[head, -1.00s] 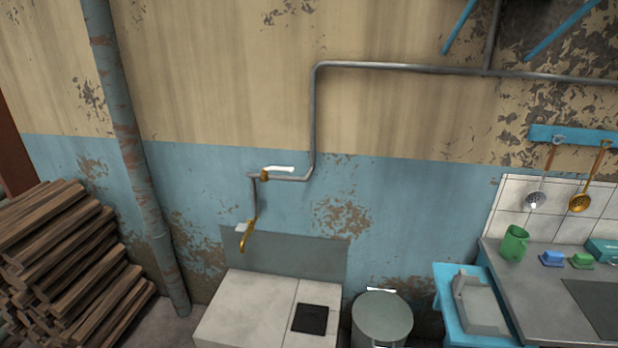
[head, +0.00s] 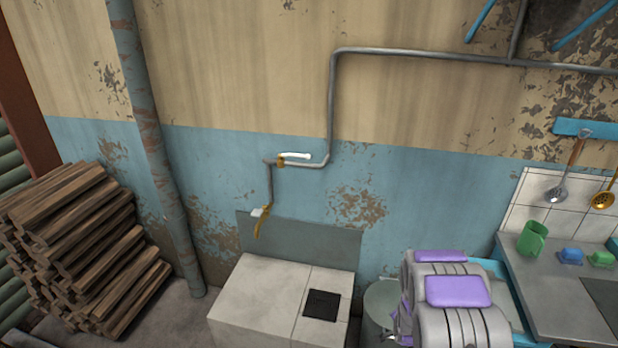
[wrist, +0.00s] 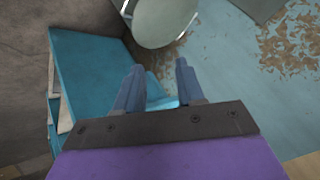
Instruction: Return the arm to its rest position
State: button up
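My gripper (wrist: 158,85) shows in the wrist view with its two blue-grey fingers apart and nothing between them. Beyond the fingers are a blue surface and a round grey-green lid. In the head view my arm, grey with purple pads, rises at the lower right. It covers part of the round bin (head: 383,300) and of the blue stand (head: 508,290) beside the counter. The fingers cannot be made out in the head view.
A white tiled block (head: 255,300) with a dark grate stands below a wall pipe with a tap (head: 261,220). Stacked logs (head: 80,235) are at the left. The counter (head: 560,290) at the right holds a green mug (head: 532,239). Ladles hang above it.

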jog(key=s+a+r+n+g+y, duration=0.1)
jog(key=s+a+r+n+g, duration=0.2)
jog(key=s+r, duration=0.55)
jog(key=s+a+r+n+g, duration=0.15)
jog(key=s+a+r, duration=0.3)
jog(key=r, duration=0.75)
jog(key=s+a+r+n+g, duration=0.1)
jog(key=s+r, duration=0.3)
jog(key=s, duration=0.5)
jog(key=s+a+r+n+g+y, duration=0.1)
jog(key=s+a+r+n, duration=0.3)
jog(key=s, duration=0.6)
jog(key=s+a+r+n+g, duration=0.2)
jog(key=s+a+r+g, duration=0.1)
jog(key=s, duration=0.7)
jog(key=shift+s+r+n, duration=0.25)
jog(key=shift+r+n, duration=0.1)
jog(key=shift+r, duration=0.55)
jog(key=shift+a, duration=0.1)
